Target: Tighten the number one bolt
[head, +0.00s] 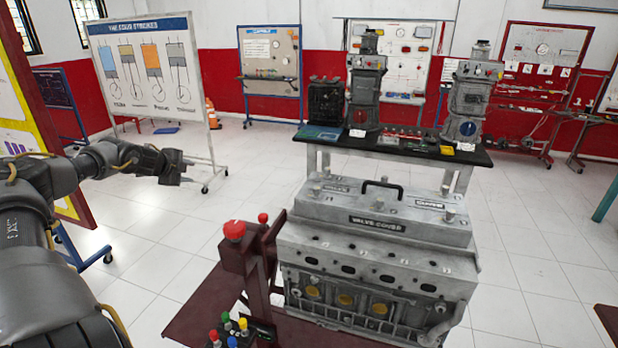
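A grey engine (372,262) stands in front of me, with a plate reading "VALVE COVER" on the front of its valve cover (340,207). A black handle (382,187) arches over the cover. Bolt heads stand up on the cover, one at the left front (316,190) and one at the right (449,213). Small marks run along the ledge below, too small to read, so I cannot tell which bolt is number one. My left gripper (180,172) is left of the engine, in the air and apart from it. Its fingers are too small and dark to judge. My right gripper is out of view.
A dark red stand holds the engine, with a red knob (234,230) and a box of coloured buttons (232,330) at its left. Behind is a black-topped table (400,148) bearing trainer units. A whiteboard (148,72) stands back left.

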